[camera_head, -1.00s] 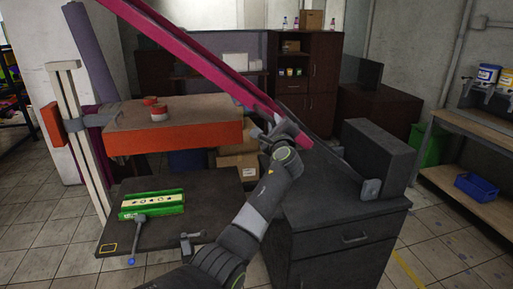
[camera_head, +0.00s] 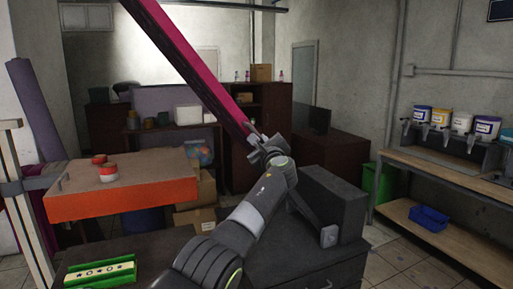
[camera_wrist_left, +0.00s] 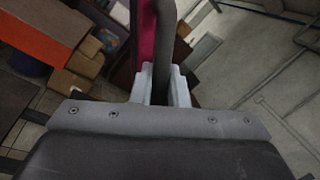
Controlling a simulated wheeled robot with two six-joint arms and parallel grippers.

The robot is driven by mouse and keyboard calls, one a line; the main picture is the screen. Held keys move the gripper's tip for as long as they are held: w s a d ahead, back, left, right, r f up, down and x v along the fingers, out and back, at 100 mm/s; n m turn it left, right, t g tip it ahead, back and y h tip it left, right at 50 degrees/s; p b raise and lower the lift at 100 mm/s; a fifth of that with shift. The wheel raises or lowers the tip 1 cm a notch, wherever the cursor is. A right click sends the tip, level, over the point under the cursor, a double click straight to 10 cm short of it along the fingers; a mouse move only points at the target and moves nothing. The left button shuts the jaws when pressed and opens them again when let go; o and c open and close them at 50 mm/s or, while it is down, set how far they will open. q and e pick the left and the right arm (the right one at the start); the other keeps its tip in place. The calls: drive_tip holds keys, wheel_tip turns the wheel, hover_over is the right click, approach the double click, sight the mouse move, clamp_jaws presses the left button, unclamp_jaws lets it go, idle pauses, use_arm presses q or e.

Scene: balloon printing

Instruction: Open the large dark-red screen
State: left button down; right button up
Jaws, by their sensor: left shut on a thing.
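The large dark-red screen (camera_head: 195,60) is a long magenta-edged frame, tilted up steeply and running out of the top of the head view. Its magenta edge also shows in the left wrist view (camera_wrist_left: 146,38). My left gripper (camera_head: 262,145) is at the screen's lower right end. In the left wrist view my left gripper's fingers (camera_wrist_left: 160,88) are shut around a dark bar (camera_wrist_left: 163,50) beside the magenta edge. The screen's far end is out of view. My right gripper is not in view.
An orange-sided table (camera_head: 120,200) with red-lidded jars stands at left. A green printing plate (camera_head: 100,271) lies below it. A dark box (camera_head: 335,205) stands right of my arm. A shelf with paint dispensers (camera_head: 450,150) is at far right.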

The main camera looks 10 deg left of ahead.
use_arm(q)
drive_tip(key=shift+w+d, duration=0.1)
drive_tip(key=shift+d, duration=0.05)
idle(0.3)
drive_tip(key=c, duration=1.5)
unclamp_jaws()
drive_tip(key=b+v, duration=0.7)
drive_tip(key=v, duration=1)
